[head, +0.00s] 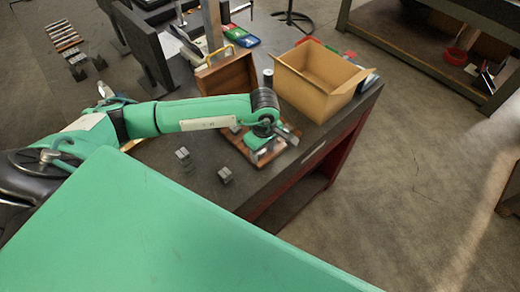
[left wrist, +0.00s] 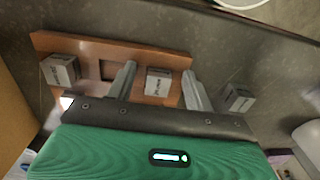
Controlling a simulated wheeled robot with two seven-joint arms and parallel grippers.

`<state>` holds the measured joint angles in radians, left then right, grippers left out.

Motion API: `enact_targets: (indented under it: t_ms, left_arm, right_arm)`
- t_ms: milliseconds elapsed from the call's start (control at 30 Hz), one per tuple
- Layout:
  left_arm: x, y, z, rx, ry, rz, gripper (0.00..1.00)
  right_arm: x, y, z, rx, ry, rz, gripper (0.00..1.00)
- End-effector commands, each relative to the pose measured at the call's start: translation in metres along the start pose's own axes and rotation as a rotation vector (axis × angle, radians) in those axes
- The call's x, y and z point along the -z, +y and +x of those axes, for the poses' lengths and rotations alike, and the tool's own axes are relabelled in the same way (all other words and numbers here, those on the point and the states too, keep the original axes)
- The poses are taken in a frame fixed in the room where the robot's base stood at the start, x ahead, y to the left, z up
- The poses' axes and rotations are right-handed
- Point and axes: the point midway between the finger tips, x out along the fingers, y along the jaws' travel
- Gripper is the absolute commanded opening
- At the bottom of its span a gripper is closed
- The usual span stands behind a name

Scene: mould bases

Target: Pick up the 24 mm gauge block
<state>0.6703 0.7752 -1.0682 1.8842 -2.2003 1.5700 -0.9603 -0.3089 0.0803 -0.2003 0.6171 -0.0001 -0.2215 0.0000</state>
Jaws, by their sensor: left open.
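My left gripper (head: 277,143) is over a wooden tray (head: 240,148) on the dark bench. Its two fingers are apart in the left wrist view (left wrist: 159,72), with a grey labelled block (left wrist: 158,84) in the gap between them; contact is not visible. That block sits on the wooden tray (left wrist: 110,45), beside an empty dark recess. Another grey block (left wrist: 62,70) is at the tray's left end. A third block (left wrist: 238,98) lies off the tray, to the right of the fingers. The labels are too blurred to read, so I cannot tell which block is 24 mm.
In the head view two grey block groups (head: 183,155) (head: 225,175) stand on the bench left of the tray. An open cardboard box (head: 335,98) and a wooden case (head: 228,75) stand behind, with a dark cylinder (head: 267,78) between them. The bench edge is close at right.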

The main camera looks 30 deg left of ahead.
Motion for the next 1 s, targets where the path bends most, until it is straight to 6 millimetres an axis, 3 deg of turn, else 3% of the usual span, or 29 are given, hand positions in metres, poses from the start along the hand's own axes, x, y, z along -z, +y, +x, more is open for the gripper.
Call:
enact_targets:
  t_ms: [67, 333, 767, 1000]
  left_arm:
    - [0.0, 0.0, 0.0, 0.0, 0.0, 0.0, 0.53]
    - [0.0, 0.0, 0.0, 0.001, 0.0, 0.0, 0.0]
    - [0.001, 0.001, -0.009, -0.001, 0.0, 0.0, 0.0]
    - [0.001, 0.002, -0.046, -0.007, 0.001, 0.002, 0.0]
  right_arm:
    - [0.004, 0.003, 0.001, -0.003, 0.005, -0.001, 0.49]
    - [0.013, 0.006, 0.001, -0.007, 0.017, -0.002, 0.49]
    - [0.011, -0.001, 0.006, 0.001, 0.015, 0.001, 0.49]
    - [0.009, -0.004, 0.024, 0.003, 0.014, 0.003, 0.49]
